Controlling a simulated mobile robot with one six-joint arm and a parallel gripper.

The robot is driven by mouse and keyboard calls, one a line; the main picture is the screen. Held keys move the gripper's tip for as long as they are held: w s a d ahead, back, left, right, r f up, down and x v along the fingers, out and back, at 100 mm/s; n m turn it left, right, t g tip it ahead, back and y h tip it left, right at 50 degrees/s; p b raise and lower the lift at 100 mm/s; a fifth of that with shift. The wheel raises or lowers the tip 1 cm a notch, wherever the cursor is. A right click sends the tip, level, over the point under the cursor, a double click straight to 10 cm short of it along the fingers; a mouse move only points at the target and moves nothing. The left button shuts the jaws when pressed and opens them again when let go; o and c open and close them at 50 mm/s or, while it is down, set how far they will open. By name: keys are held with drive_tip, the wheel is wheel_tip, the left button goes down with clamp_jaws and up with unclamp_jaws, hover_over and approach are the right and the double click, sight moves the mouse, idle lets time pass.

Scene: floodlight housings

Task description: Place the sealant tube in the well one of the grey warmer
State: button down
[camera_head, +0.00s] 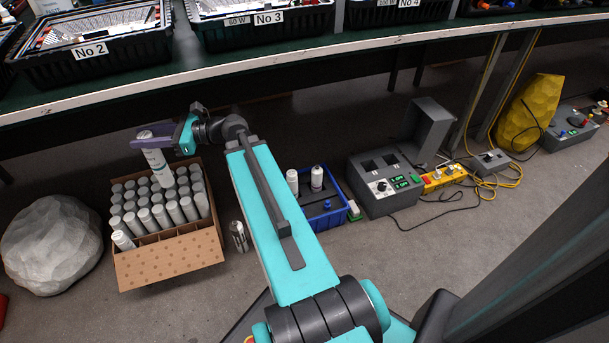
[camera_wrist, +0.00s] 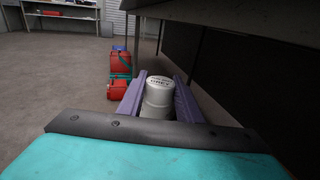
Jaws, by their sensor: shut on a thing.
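My gripper (camera_head: 150,140) is shut on a white sealant tube (camera_head: 155,160) and holds it upright above the back left part of a cardboard box. The wrist view shows the tube's white end (camera_wrist: 158,97) between the two purple fingers. The cardboard box (camera_head: 170,261) holds rows of similar tubes standing upright, with some empty cells along its front. The grey warmer (camera_head: 388,203) stands on the floor at the right, with two dark square wells in its top, green displays and a dial. I cannot tell which well is one.
A blue crate (camera_head: 322,220) with two white tubes stands left of the warmer. A silver can (camera_head: 239,236) stands beside the box. A pale rock (camera_head: 51,246) is at the left. The bench edge (camera_head: 250,55) overhangs behind.

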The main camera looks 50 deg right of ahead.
drive_tip(key=s+d+f+m+t+h, duration=0.1)
drive_tip(key=s+d+f+m+h, duration=0.2)
drive_tip(key=d, duration=1)
drive_tip(key=s+d+f+m+t+h, duration=0.25)
drive_tip(key=d+h, duration=0.25)
drive_tip(key=d, duration=0.8)
drive_tip(key=s+d+f+m+t+h, duration=0.1)
drive_tip(key=s+d+m+h, duration=0.25)
drive_tip(key=d, duration=0.95)
drive_tip(key=s+d+f+m+g+h, duration=0.1)
drive_tip(key=s+d+f+m+h, duration=0.1)
drive_tip(key=s+d, duration=0.7)
drive_tip(key=s+d+f+m+g+h, duration=0.2)
drive_tip(key=s+d+f+m+h, duration=0.1)
drive_tip(key=s+d, duration=0.6)
drive_tip(key=s+d+f+m+g+h, duration=0.2)
drive_tip(key=s+d+f+h, duration=0.3)
drive_tip(key=s+d, duration=0.5)
drive_tip(key=s+h, duration=0.1)
drive_tip(key=s, duration=0.1)
drive_tip(key=shift+s+m+h, duration=0.3)
drive_tip(key=shift+m+h, duration=0.05)
drive_tip(key=shift+m, duration=0.05)
drive_tip(key=shift+f, duration=0.2)
wheel_tip(320, 180, down, 13)
drive_tip(key=b, duration=0.6)
drive_tip(key=shift+r, duration=0.15)
